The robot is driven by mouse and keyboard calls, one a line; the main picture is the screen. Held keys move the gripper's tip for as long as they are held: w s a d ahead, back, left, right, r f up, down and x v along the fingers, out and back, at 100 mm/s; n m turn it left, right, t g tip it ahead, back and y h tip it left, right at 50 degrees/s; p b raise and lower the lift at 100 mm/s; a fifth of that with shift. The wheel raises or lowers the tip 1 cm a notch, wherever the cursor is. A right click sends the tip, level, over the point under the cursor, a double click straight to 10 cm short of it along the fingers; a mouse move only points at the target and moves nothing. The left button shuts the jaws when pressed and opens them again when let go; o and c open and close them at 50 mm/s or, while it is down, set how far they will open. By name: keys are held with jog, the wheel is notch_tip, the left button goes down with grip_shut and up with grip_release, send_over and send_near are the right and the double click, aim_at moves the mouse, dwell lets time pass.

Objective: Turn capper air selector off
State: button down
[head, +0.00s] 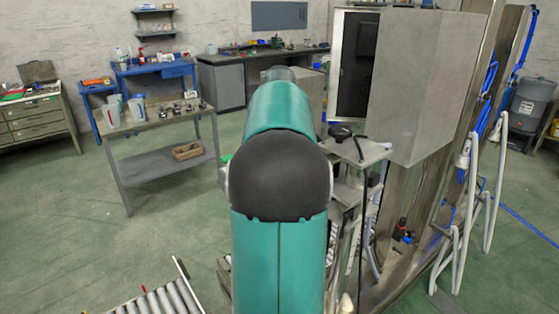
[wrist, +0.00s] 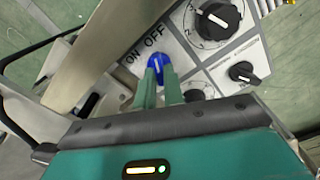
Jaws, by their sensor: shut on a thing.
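In the wrist view a blue selector knob (wrist: 159,66) sits on a pale panel, just below the printed words ON and OFF. OFF is right above it, ON is up and to the left. A small white mark shows on the knob, but its exact direction is hard to tell. My gripper (wrist: 160,84) has its two green fingers on either side of the knob, shut on it. The fingers hide the knob's lower part. In the head view my own arm hides the gripper and the panel.
Black dials (wrist: 217,19) and (wrist: 243,72) are close to the right of the knob. A beige metal bar (wrist: 98,50) rises on the left.

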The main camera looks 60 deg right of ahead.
jog(key=shift+m, duration=0.3)
jog(key=c, duration=1.5)
grip_release()
notch_tip(320, 180, up, 14)
jog(key=shift+f, duration=0.1)
